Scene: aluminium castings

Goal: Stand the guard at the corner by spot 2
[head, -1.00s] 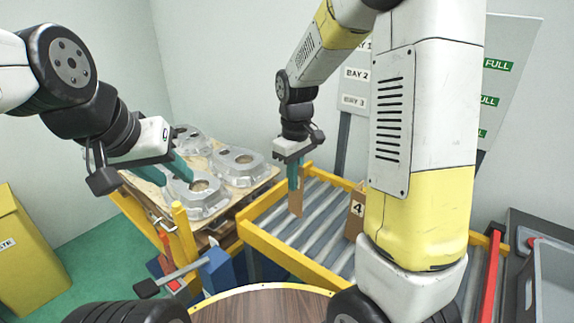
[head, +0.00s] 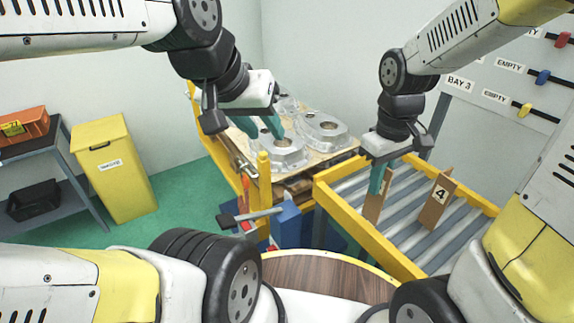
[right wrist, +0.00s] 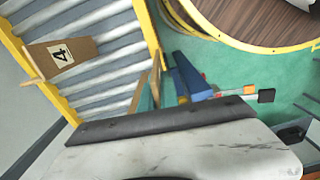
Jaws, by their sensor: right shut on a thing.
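My right gripper (head: 378,186) is shut on a plain brown guard (head: 373,208) and holds it upright over the roller conveyor, close to its left yellow rail. In the right wrist view the guard (right wrist: 138,93) shows beside the teal finger, partly hidden. Whether its foot touches the rollers I cannot tell. My left gripper (head: 262,127) is open, its teal fingers apart, above the silvery castings (head: 283,152) on a wooden pallet board (head: 343,153). It appears empty. No mark for spot 2 is readable.
A brown piece marked 4 (head: 438,202) stands on the conveyor rollers (head: 408,232), right of the held guard. Yellow posts (head: 264,185) and rails (head: 360,228) edge the pallet stand and conveyor. A yellow bin (head: 115,165) and a grey shelf (head: 55,150) stand left.

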